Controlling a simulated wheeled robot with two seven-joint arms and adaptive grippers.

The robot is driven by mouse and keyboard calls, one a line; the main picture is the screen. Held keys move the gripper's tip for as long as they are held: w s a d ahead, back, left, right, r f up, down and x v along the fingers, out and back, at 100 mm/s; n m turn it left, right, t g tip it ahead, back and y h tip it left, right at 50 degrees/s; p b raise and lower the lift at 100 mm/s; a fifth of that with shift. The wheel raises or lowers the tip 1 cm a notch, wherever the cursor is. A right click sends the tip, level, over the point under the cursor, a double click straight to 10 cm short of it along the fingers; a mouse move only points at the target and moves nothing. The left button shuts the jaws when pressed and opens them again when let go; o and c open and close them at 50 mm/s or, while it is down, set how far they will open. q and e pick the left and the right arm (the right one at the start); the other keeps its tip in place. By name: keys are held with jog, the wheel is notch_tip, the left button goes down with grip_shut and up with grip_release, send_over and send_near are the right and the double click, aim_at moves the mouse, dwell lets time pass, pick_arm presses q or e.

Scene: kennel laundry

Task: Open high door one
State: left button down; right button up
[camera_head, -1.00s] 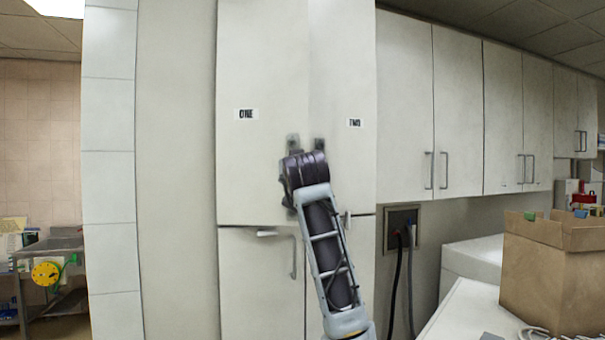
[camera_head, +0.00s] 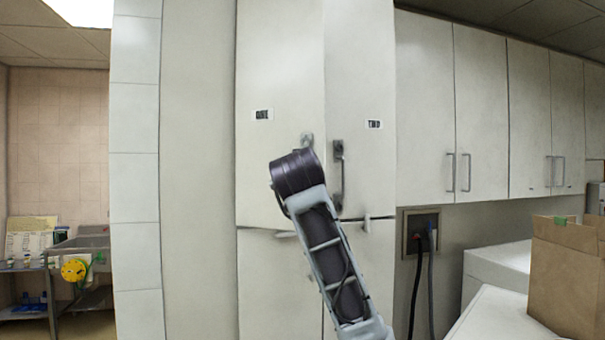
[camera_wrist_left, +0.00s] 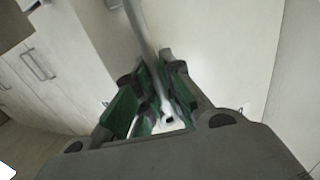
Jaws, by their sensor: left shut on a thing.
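High door one (camera_head: 275,65), a tall pale panel labelled ONE, is at the upper left of the cabinet. Its lower edge slopes down to the right, so it looks slightly ajar. The top of its grey handle (camera_head: 307,138) shows above my left wrist, which hides the rest. In the left wrist view, my left gripper (camera_wrist_left: 152,104) has its green-padded fingers shut on this handle bar (camera_wrist_left: 143,35). In the head view the wrist hides the fingers. My right gripper is not in view.
Door two (camera_head: 365,60), with its own handle (camera_head: 339,180), is directly to the right. Low doors with small handles are beneath. Wall cupboards (camera_head: 480,110), a white counter (camera_head: 485,318) and a cardboard box (camera_head: 568,275) are at the right. A tiled wall (camera_head: 136,170) is at the left.

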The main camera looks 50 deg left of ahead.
pick_arm(q)
jog(key=c, duration=1.5)
grip_release()
jog(key=shift+c, duration=0.2)
jog(key=v, duration=1.2)
